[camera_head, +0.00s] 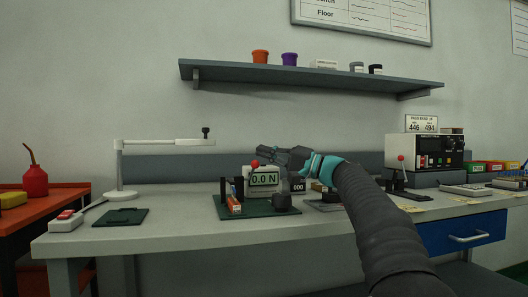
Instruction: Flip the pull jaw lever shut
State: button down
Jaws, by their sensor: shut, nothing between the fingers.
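A tape-pull fixture stands on a dark green base plate (262,209) near the bench's middle. Its force gauge (264,179) reads 0.0 N. A red ball knob (255,164) shows at the gauge's top left; it looks like the end of the jaw lever, but its shaft and the lever's angle are too small to tell. My gripper (262,151) is shut and empty, pointing left just above the gauge and close to the knob. I cannot tell whether they touch. My wrist and forearm come in from the lower right and hide part of the bench.
A grey instrument (426,150) stands at the right, with another red-knobbed lever (401,158) in front. A white lamp (120,165) stands at the left by a dark mat (121,217). A wall shelf (310,77) hangs above. The bench's left front is mostly clear.

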jog(key=d+f, duration=0.4)
jog(key=d, duration=0.5)
jog(key=shift+s+f+b, duration=0.15)
jog(key=shift+s+b, duration=0.2)
